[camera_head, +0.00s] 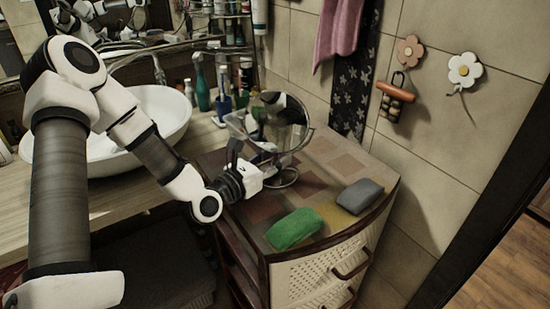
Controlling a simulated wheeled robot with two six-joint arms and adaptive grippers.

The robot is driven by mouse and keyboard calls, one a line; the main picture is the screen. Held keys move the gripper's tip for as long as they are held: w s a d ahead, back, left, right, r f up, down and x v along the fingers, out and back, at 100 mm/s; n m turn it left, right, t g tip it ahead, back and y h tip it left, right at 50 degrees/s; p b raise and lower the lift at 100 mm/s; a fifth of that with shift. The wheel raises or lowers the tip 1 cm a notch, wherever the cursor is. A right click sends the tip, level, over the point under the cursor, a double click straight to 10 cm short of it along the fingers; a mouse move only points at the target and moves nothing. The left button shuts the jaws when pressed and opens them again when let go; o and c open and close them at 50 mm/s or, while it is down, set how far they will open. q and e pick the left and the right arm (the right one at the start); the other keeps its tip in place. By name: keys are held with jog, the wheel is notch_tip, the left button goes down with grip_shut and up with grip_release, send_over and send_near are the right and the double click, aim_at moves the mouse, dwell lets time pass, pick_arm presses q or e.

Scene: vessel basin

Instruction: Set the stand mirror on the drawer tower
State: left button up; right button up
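The stand mirror (293,137) has a round, tilted glass in a thin metal rim. Its ring-shaped base (289,180) shows low over the back left of the drawer tower's top (325,178). I cannot tell whether the base touches the top. The drawer tower has a patchwork top and pale woven drawer fronts. My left gripper (252,160) is at the mirror's lower left, close to its stem. Its fingers look spread, with a gap between them. Part of the stem's contact area is hidden. My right gripper is not in view.
A green sponge or folded cloth (294,229) and a grey one (360,196) lie along the tower's front. A white basin (160,115) and bottles (202,92) stand on the counter to the left. A tiled wall with hooks (464,70) rises behind.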

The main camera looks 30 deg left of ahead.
aim_at(274, 156)
pick_arm(q)
jog(key=shift+r, duration=0.1)
jog(key=shift+r+p, duration=0.3)
jog(key=shift+p, duration=0.1)
jog(key=s, duration=0.2)
jog(key=s+a+p, duration=0.1)
jog(key=s, duration=0.1)
jog(key=shift+s, duration=0.25)
jog(key=s+p, duration=0.1)
jog(key=p, duration=0.1)
jog(key=s+p, duration=0.1)
jog(key=p, duration=0.1)
jog(key=s+p, duration=0.2)
jog(key=shift+a+r+p, duration=0.25)
jog(key=shift+r+p, duration=0.05)
jog(key=shift+r, duration=0.1)
jog(key=s, duration=0.1)
jog(key=s+p, duration=0.2)
jog(key=shift+s+a+f, duration=0.15)
jog(key=shift+a+f, duration=0.1)
jog(key=shift+f, duration=0.05)
jog(key=shift+s+f, duration=0.1)
jog(key=shift+s, duration=0.05)
jog(key=shift+f, duration=0.1)
jog(key=shift+w, duration=0.2)
jog(key=shift+s, duration=0.1)
